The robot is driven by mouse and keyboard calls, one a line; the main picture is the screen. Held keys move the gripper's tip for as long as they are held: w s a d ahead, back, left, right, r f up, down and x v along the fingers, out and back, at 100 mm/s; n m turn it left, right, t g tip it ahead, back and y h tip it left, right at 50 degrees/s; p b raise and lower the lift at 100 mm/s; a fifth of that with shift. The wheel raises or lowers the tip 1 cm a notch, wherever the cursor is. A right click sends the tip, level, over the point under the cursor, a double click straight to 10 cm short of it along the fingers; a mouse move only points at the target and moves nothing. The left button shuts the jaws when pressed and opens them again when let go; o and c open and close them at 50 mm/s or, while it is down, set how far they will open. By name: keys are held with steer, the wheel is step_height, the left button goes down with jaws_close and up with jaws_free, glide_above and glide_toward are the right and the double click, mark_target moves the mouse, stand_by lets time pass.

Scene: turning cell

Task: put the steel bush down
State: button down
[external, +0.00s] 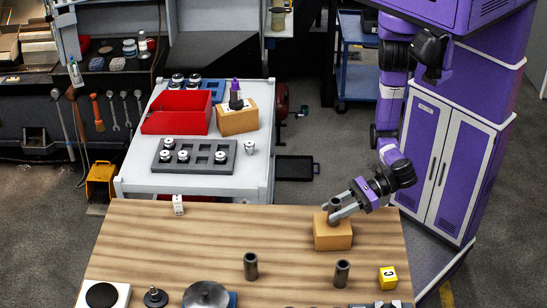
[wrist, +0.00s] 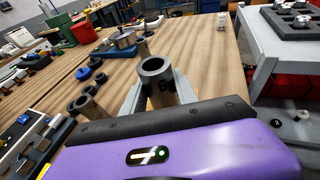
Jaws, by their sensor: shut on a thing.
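My gripper (external: 335,210) is shut on a dark grey steel bush (external: 335,205), a hollow upright cylinder. The bush is at the top of a wooden block (external: 333,236) near the table's back right; I cannot tell whether it touches the block. In the wrist view the held bush (wrist: 157,75) shows its open bore and a dark mark on its side, between the fingertips of my gripper (wrist: 158,95). The block is not clear in that view. Two similar bushes (external: 250,266) (external: 342,273) stand upright on the table, apart from my gripper.
The wooden table (external: 200,235) has free room left of the block. A yellow block marked C (external: 388,278), a round metal disc (external: 206,295) and a white plate (external: 103,296) lie nearer the front. A white bench (external: 220,183) with a grey tray (external: 195,156) and red bin (external: 177,112) stands behind.

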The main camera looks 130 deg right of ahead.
steer(key=shift+f, duration=0.25)
steer(key=c, duration=0.9)
jaws_free()
steer(key=shift+c, duration=0.2)
steer(key=shift+s+a+r, duration=0.15)
steer(key=shift+s, duration=0.1)
steer(key=v, duration=1.1)
steer(key=shift+s, duration=0.2)
steer(key=shift+r, duration=0.1)
